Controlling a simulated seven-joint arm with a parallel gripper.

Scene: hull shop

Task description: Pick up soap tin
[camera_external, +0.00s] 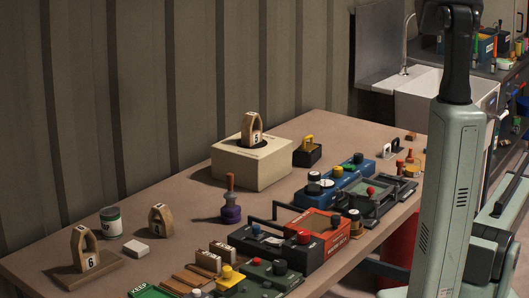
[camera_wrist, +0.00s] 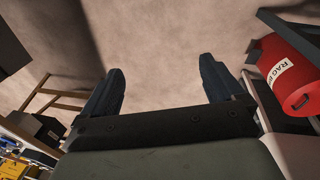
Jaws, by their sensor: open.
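A purple-based stamp (camera_external: 231,208), a cream box (camera_external: 252,165) and several coloured cases crowd the bench (camera_external: 185,195). A red rag bin (camera_wrist: 283,80) is right of my gripper.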

